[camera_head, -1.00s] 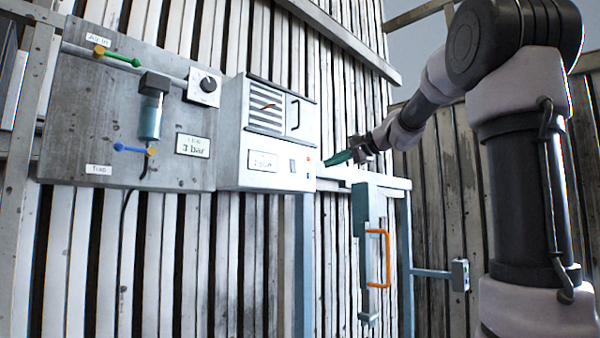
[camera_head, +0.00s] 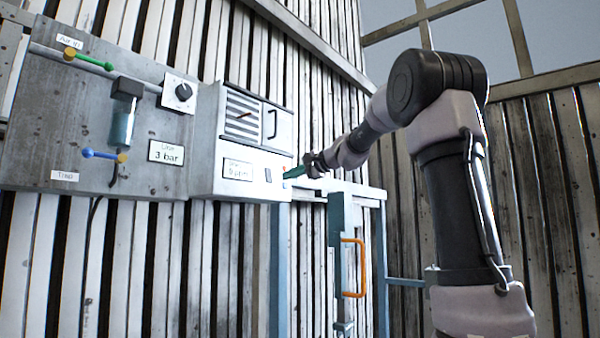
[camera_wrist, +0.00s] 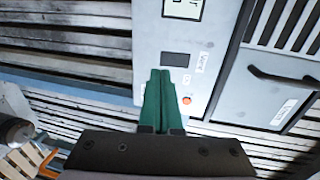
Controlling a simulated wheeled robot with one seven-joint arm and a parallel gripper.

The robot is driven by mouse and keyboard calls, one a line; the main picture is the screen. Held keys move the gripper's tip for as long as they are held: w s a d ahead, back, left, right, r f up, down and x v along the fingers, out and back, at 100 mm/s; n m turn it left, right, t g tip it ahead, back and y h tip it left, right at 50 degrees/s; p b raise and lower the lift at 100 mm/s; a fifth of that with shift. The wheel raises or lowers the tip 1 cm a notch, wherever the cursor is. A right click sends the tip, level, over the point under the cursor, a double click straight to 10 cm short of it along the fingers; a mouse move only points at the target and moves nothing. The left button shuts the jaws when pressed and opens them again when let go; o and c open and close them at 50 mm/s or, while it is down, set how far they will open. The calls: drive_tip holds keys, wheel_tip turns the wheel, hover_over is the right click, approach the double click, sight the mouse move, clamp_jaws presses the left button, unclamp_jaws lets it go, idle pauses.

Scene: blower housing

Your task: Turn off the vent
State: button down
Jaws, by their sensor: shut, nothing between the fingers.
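The grey blower box (camera_head: 207,165) hangs on the slatted wall, with a slatted vent window (camera_head: 243,115) on its front. A small dark switch (camera_head: 268,174) sits low on the front, right of a display label. In the wrist view the dark switch (camera_wrist: 176,60) lies beside a small label too blurred to read surely. A red-orange button (camera_wrist: 187,100) is near it. My gripper (camera_head: 289,174) has green fingers, shut and empty, at the box's lower right edge. In the wrist view the fingertips (camera_wrist: 160,72) appear close by the switch; contact cannot be told.
A panel (camera_head: 60,130) with valves, a cylinder and a dial (camera_head: 182,93) is on the left. A dark door handle (camera_wrist: 283,80) stands out from the box front.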

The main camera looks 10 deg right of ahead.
sight(269, 182)
drive_tip(key=x, duration=0.6)
drive_tip(key=shift+w+a, duration=0.15)
drive_tip(key=shift+w+a+f, duration=0.25)
drive_tip(key=shift+w, duration=0.05)
drive_tip(key=shift+d, duration=0.1)
